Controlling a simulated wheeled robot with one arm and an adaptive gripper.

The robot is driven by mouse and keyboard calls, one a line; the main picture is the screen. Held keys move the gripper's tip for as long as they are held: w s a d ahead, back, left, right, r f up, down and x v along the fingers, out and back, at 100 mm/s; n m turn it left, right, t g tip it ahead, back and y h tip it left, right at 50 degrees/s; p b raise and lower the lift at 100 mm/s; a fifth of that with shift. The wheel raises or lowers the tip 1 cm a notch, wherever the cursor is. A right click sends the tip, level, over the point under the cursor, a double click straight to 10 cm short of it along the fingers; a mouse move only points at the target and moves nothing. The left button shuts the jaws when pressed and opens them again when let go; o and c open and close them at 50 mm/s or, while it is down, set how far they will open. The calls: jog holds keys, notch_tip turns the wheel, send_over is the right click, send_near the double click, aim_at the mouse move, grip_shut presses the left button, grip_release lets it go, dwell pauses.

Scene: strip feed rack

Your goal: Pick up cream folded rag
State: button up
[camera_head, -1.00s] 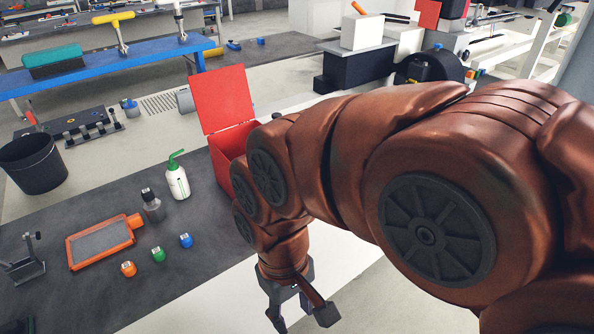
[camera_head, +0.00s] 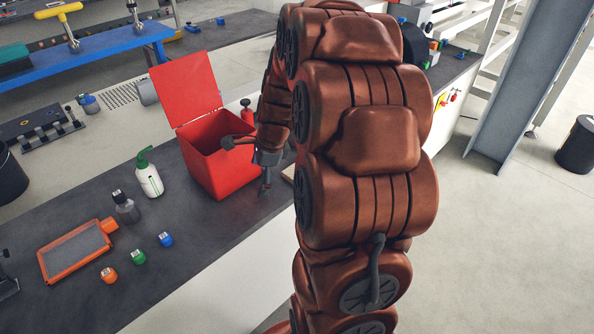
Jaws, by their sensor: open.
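A small flat cream patch (camera_head: 288,173) shows at the bench's front edge, just left of my arm. Most of it is hidden behind my arm, so I cannot tell for sure that it is the cream folded rag. My gripper (camera_head: 247,167) is open with its fingers spread. In the picture it overlaps the front right of the red bin, left of the cream patch. I see nothing between its fingers. Whether it touches the bin or the bench is unclear.
The red bin (camera_head: 203,160) stands with its lid (camera_head: 186,88) raised. Left of it are a white spray bottle (camera_head: 150,180), a grey bottle (camera_head: 126,207), an orange-framed tray (camera_head: 75,250), and orange (camera_head: 109,275), green (camera_head: 138,257) and blue (camera_head: 166,240) capped items. Bench space in front of the bin is clear.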

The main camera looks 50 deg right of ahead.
jog(key=shift+w+d+f+m+t+h+p, duration=0.3)
jog(key=shift+d+f+m, duration=1.35)
jog(key=shift+d, duration=1.5)
jog(key=shift+w+d+f+m+t+h+p, duration=0.25)
jog(key=shift+d+f+m, duration=0.8)
jog(key=shift+d+m, duration=1.65)
jog(key=shift+w+d+f+m+t+h+p, duration=0.2)
jog(key=shift+w+d+f+m, duration=0.3)
jog(key=shift+d+f+m, duration=2)
jog(key=shift+w+d+r+n+p, duration=0.2)
jog(key=shift+w+d+r+n, duration=0.1)
jog(key=shift+d+n, duration=0.2)
jog(key=shift+w+d+r+n+p, duration=0.2)
jog(key=shift+d+r+n, duration=0.1)
jog(key=shift+d+n, duration=0.2)
jog(key=shift+p+x, duration=0.55)
jog(key=shift+x, duration=1.3)
jog(key=shift+w+r, duration=0.1)
jog(key=shift+c, duration=0.4)
jog(key=c, duration=0.6)
